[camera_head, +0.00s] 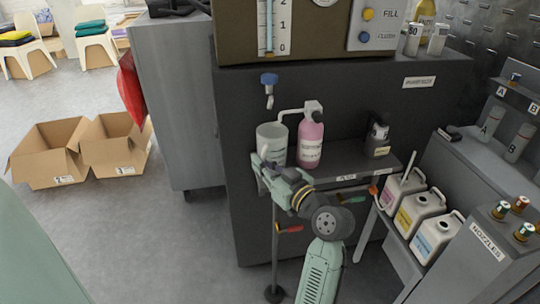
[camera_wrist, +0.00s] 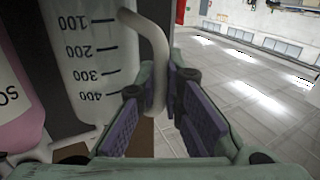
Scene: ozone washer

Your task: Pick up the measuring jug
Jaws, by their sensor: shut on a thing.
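The measuring jug (camera_head: 272,145) is a pale, see-through vessel at the shelf, left of the pink bottle. In the wrist view the jug (camera_wrist: 88,65) fills the left side, with dark marks from 100 to 400. Its pale curved handle (camera_wrist: 157,50) runs down between my finger pads. My gripper (camera_head: 262,165) is at the jug's left side, low down. In the wrist view my gripper (camera_wrist: 157,108) has purple pads on both sides of the handle and is shut on it. I cannot tell whether the jug's base touches the shelf.
The pink bottle (camera_head: 311,138) stands close to the jug's right. A blue-handled tap (camera_head: 269,82) hangs above the jug. A dark small device (camera_head: 377,138) stands further right on the shelf. Several white jugs (camera_head: 420,213) stand at lower right. Open floor lies left, with cardboard boxes (camera_head: 113,145).

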